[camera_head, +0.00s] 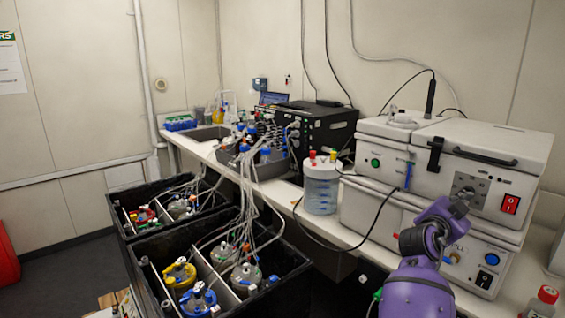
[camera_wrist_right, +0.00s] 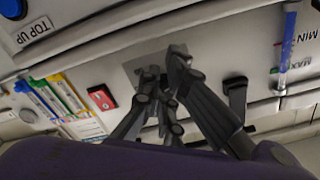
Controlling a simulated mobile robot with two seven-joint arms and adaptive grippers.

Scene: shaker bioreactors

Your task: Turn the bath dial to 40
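The bath is the white box unit (camera_head: 440,170) on the right of the bench. Its front has a square grey dial plate (camera_head: 472,188), which also shows in the right wrist view (camera_wrist_right: 135,66). My right gripper (camera_head: 464,196) reaches up to this plate from the front. In the right wrist view its dark fingertips (camera_wrist_right: 165,68) are close together over the plate, with a small gap. The dial knob and its scale are hidden by the fingers, so I cannot read the setting or tell whether the fingers grip the knob. My left gripper is not in view.
A red switch (camera_head: 510,203) is right of the plate; a black latch (camera_head: 435,154) is left of it. A lower unit (camera_head: 488,262) has a blue button. A clear jar (camera_head: 321,187) stands left of the bath, and a red-capped bottle (camera_head: 541,302) at lower right.

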